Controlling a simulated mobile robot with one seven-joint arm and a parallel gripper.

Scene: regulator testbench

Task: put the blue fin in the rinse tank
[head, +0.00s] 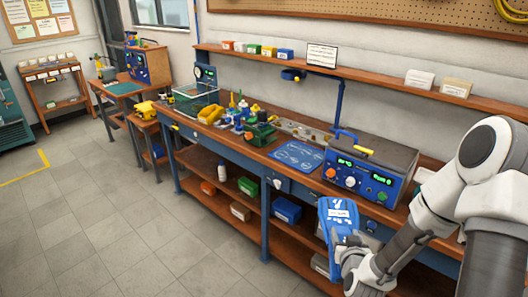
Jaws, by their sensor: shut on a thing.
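The blue fin (338,222), with a white label near its top, stands up in front of the bench at the lower right. My gripper (348,250) is at the lower part of the fin and is shut on it. The fingertips are hard to make out against the fin. What appears to be the rinse tank (196,101), a clear-walled box with a dark frame, stands at the far left end of the bench, well away from my gripper. Its inside is too small to tell.
The long wooden bench (240,146) carries a yellow item, small bottles, a green vise (259,131), a blue mat (297,155) and a blue test unit (360,174). Shelves below hold several boxes. A wall shelf runs above. The floor at left (110,205) is clear.

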